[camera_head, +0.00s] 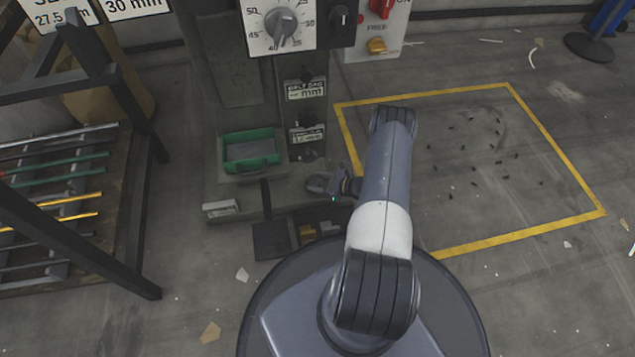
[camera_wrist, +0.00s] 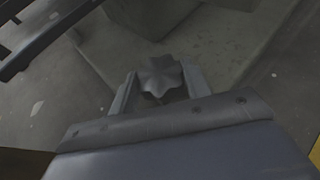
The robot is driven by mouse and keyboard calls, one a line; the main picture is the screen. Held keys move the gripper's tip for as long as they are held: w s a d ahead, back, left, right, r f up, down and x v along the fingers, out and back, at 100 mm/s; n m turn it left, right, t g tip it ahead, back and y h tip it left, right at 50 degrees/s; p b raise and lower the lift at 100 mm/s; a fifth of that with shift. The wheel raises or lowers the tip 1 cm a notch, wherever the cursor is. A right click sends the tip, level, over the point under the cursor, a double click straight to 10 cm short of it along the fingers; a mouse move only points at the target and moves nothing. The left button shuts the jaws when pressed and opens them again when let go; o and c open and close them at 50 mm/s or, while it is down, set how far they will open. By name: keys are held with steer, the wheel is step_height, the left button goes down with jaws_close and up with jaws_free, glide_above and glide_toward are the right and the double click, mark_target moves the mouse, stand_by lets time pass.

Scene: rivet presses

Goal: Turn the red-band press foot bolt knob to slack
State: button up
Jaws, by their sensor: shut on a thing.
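The foot bolt knob (camera_wrist: 160,72) is a dark grey, lobed star shape in the middle of the wrist view. My gripper (camera_wrist: 160,88) has one finger on each side of it and is shut on it. In the head view my gripper (camera_head: 322,184) is low at the front of the press foot (camera_head: 235,190). The knob cannot be made out there, hidden by the gripper. No red band shows on the part of the press (camera_head: 222,60) in view, so I cannot tell the press by its band.
A green tray (camera_head: 251,150) sits on the press foot, with a black pedal (camera_head: 271,240) in front. A rack of coloured bars (camera_head: 60,190) stands at the left. A yellow-taped floor area (camera_head: 480,170) with small dark bits lies at the right.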

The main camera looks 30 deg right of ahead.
steer(key=n+g+y, duration=0.3)
steer(key=shift+w+d+n, duration=0.25)
steer(key=shift+n, duration=0.15)
steer(key=shift+w+n+g+y, duration=0.15)
steer(key=shift+n+g+y, duration=0.85)
steer(key=shift+n+g, duration=0.75)
steer(key=o, duration=1)
steer(key=shift+d, duration=0.1)
steer(key=v, duration=1)
steer(key=shift+d+r, duration=0.15)
steer(key=shift+d, duration=0.15)
